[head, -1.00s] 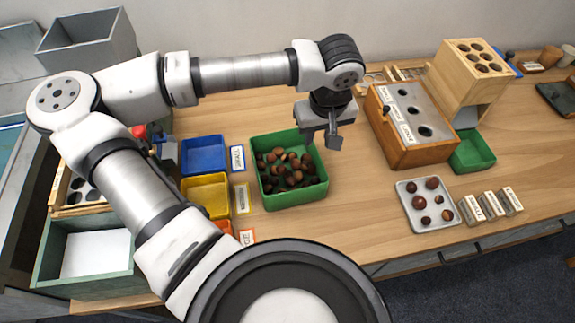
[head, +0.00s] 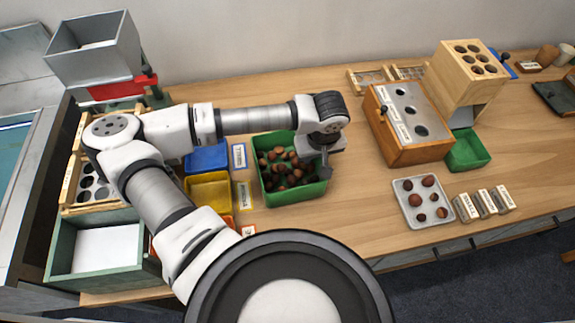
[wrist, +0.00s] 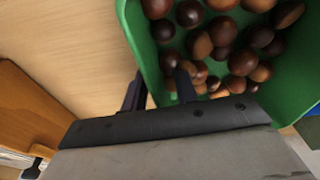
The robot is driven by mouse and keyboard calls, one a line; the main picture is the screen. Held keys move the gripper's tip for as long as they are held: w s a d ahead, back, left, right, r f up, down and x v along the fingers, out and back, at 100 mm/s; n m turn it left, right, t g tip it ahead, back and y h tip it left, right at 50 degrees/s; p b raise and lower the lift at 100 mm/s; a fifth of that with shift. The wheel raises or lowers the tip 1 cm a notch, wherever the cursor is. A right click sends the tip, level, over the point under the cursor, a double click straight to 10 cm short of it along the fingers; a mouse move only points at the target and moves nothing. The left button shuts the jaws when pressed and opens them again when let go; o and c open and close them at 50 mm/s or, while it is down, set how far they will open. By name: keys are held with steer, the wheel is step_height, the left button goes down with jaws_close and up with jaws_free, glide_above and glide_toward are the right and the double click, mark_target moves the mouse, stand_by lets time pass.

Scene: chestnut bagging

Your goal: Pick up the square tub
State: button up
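A square green tub (head: 293,199) full of brown chestnuts stands on the wooden table, left of my gripper's wrist in the head view. My gripper (head: 325,168) is at the tub's right wall, pointing down. In the wrist view, the tub's green wall (wrist: 138,40) runs between the two dark fingers of my gripper (wrist: 160,90). One finger is outside the wall and the other is inside, among the chestnuts (wrist: 222,30). The fingers are apart; I cannot tell whether either touches the wall. The far right corner of the tub is hidden by my arm in the head view.
Blue (head: 207,157) and yellow (head: 208,190) bins stand left of the tub. A wooden box with a holed metal top (head: 408,115), a small green tray (head: 467,150) and a metal tray of chestnuts (head: 405,192) are to the right. Table between is clear.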

jaws_close()
stand_by(1.4)
